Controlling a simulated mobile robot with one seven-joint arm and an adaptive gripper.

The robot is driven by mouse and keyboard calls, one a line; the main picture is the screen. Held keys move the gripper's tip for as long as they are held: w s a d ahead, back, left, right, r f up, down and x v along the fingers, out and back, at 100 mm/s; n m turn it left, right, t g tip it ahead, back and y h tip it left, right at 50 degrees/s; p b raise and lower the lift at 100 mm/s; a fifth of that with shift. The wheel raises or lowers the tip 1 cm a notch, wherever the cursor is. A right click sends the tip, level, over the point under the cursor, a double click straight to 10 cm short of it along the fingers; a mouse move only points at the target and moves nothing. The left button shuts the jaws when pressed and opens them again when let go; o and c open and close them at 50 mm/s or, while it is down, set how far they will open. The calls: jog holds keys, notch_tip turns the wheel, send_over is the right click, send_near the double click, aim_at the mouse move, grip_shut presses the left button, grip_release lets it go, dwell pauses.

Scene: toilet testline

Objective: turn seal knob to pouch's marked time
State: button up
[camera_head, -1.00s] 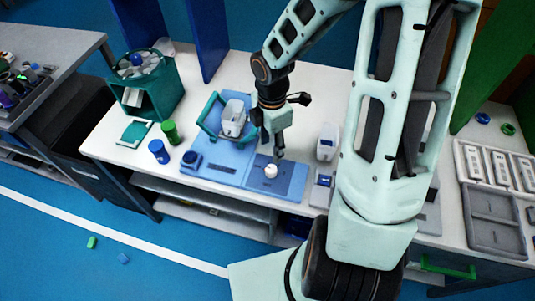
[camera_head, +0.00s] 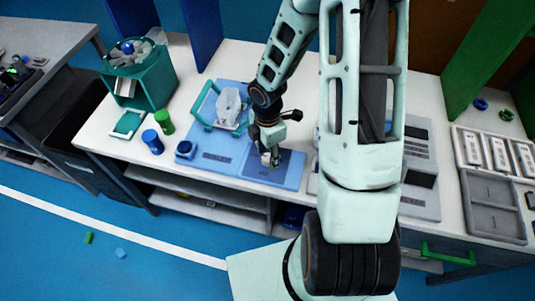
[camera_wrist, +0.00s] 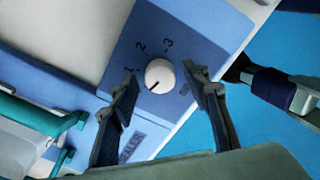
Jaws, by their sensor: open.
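The white seal knob (camera_wrist: 160,75) sits on the sealer's blue dial panel (camera_wrist: 197,22), with 1, 2 and 3 marked around it. A further label at its right is unclear. Its dark pointer line faces the lower left in the wrist view, off the numbers. My gripper (camera_wrist: 161,73) is open, with one fingertip on each side of the knob; I cannot tell whether they touch it. In the head view my gripper (camera_head: 270,160) is low over the panel and hides the knob.
The sealer's teal handle (camera_head: 204,100) is behind and left of my gripper. A blue round button (camera_head: 185,149), blue cylinder (camera_head: 152,141) and green cylinder (camera_head: 164,121) stand to the left. A grey tray (camera_head: 491,205) lies at the right.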

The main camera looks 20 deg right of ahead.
jog(key=shift+c, duration=0.2)
jog(key=c, duration=1.1)
jog(key=shift+m, duration=0.4)
jog(key=m+b, duration=0.1)
jog(key=m, duration=0.3)
jog(key=shift+b, duration=0.35)
jog(key=m+b, duration=0.2)
jog(key=m, duration=0.3)
jog(key=m+b, duration=0.2)
jog(key=m, duration=0.2)
jog(key=shift+m, duration=0.4)
jog(key=shift+m+b, duration=1.2)
jog(key=shift+m, duration=1.4)
